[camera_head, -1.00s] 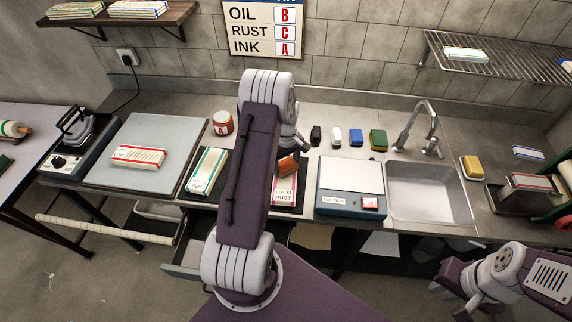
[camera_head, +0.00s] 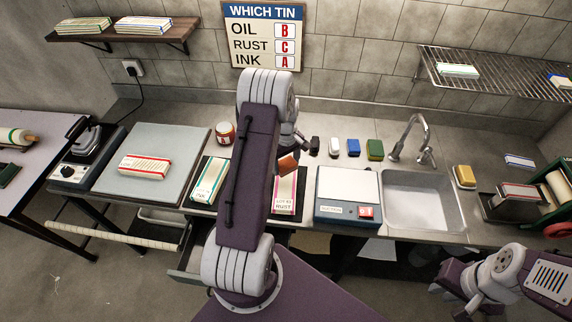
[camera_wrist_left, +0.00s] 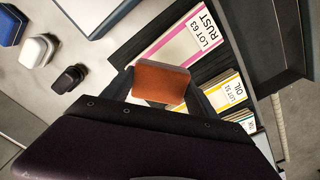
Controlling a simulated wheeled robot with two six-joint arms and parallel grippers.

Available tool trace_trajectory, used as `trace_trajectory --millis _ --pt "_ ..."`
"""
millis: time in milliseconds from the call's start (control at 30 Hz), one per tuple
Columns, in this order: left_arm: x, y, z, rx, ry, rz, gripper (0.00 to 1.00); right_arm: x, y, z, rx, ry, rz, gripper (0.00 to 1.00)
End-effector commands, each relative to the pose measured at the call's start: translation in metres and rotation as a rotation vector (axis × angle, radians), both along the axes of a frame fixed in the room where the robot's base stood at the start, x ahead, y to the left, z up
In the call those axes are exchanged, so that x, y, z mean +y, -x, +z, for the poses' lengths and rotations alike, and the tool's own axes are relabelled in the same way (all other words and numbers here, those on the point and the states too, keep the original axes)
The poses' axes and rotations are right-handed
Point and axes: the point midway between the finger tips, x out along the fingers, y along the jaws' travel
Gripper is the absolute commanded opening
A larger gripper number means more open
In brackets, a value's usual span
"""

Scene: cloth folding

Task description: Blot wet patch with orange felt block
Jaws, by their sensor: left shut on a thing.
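The orange felt block (camera_head: 288,165) is held by my left gripper (camera_head: 290,156), largely hidden behind my arm in the head view. In the left wrist view the block (camera_wrist_left: 160,82) sits between the two dark fingers. It is above or beside the stack labelled LOT 63 RUST (camera_head: 284,194), a white stack with a pink edge that also shows in the left wrist view (camera_wrist_left: 178,40). I cannot tell whether the block touches it. No wet patch can be made out. My right arm is folded at the lower right; its gripper is not visible.
The INK stack (camera_head: 209,180) lies left of my arm. A flat box labelled SUCTION (camera_head: 348,182) stands to the right, then the sink (camera_head: 425,200). Small black, white, blue and green blocks (camera_head: 353,147) line the counter behind. A jar (camera_head: 225,132) stands left of my arm.

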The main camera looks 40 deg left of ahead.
Motion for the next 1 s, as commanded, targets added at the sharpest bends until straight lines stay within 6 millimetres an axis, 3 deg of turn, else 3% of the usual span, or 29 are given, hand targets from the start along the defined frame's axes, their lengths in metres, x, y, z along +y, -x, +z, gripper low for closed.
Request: trace_trajectory --millis 567,767,1000 --pt "0.0 0.0 0.001 0.0 0.0 0.0 0.35 0.0 0.0 0.001 0.0 0.0 0.0 0.2" --pt "0.0 0.0 -0.013 0.001 0.001 0.0 0.35 0.0 0.0 -0.009 0.0 0.0 0.0 0.2" --pt "0.0 0.0 -0.044 0.0 0.0 0.0 0.35 0.0 0.0 -0.031 0.0 0.0 0.0 0.2"
